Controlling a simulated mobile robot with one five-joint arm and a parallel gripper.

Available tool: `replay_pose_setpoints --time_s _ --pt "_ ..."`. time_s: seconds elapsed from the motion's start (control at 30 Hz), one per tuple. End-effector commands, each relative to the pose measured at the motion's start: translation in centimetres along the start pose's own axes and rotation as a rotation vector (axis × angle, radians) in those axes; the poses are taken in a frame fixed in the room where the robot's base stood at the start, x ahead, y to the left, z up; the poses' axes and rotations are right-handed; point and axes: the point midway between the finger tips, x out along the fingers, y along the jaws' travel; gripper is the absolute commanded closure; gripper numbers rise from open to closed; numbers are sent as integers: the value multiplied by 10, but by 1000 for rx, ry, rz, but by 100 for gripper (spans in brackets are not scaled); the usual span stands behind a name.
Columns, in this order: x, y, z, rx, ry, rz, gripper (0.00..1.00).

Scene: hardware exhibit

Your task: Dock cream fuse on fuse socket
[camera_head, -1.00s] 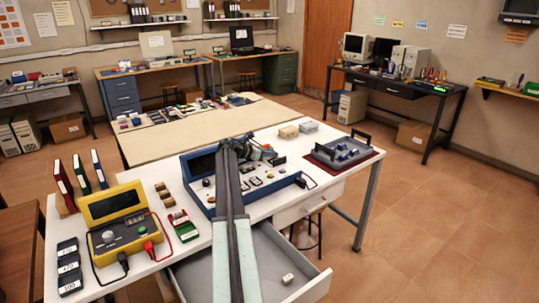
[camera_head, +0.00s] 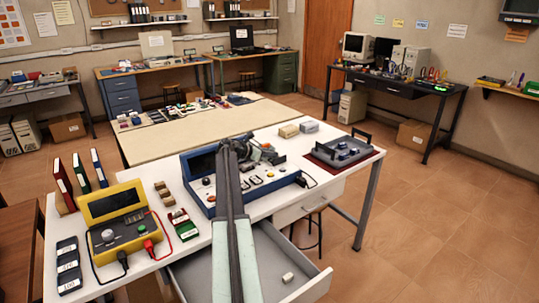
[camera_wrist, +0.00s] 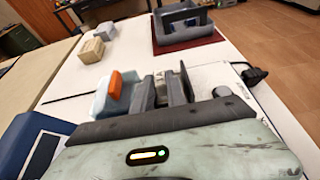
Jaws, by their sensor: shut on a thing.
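My gripper (camera_wrist: 164,90) is shut on a small pale piece (camera_wrist: 160,87), taken to be the cream fuse. The dark fingers hide most of it. In the head view my gripper (camera_head: 262,151) is above the far right part of the blue instrument (camera_head: 211,205), and the held piece is too small to make out there. The instrument's panel carries several dark sockets and knobs. My arm covers part of it, and I cannot tell which fitting is the fuse socket. In the wrist view the instrument's blue edge (camera_wrist: 38,143) shows at the lower left.
A beige block (camera_head: 289,130) and a grey block (camera_head: 309,126) stand behind the instrument. A grey tray (camera_head: 322,158) lies on a red mat to the right. A yellow meter (camera_head: 133,236) stands at the left. An open drawer (camera_head: 306,287) juts out in front.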

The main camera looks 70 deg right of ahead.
Motion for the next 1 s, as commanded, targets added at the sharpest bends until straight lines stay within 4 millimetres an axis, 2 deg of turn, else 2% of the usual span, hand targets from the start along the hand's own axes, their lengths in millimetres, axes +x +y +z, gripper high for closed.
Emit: replay_pose_setpoints --time_s 0.5,0.53,0.57,0.87,1.0 --pt "5 0 -11 0 0 0 100" --pt "4 0 -10 0 0 0 77" --pt "4 0 -10 0 0 0 74" --pt "3 0 -9 0 0 0 74" --pt "-8 -1 -8 0 0 0 74"
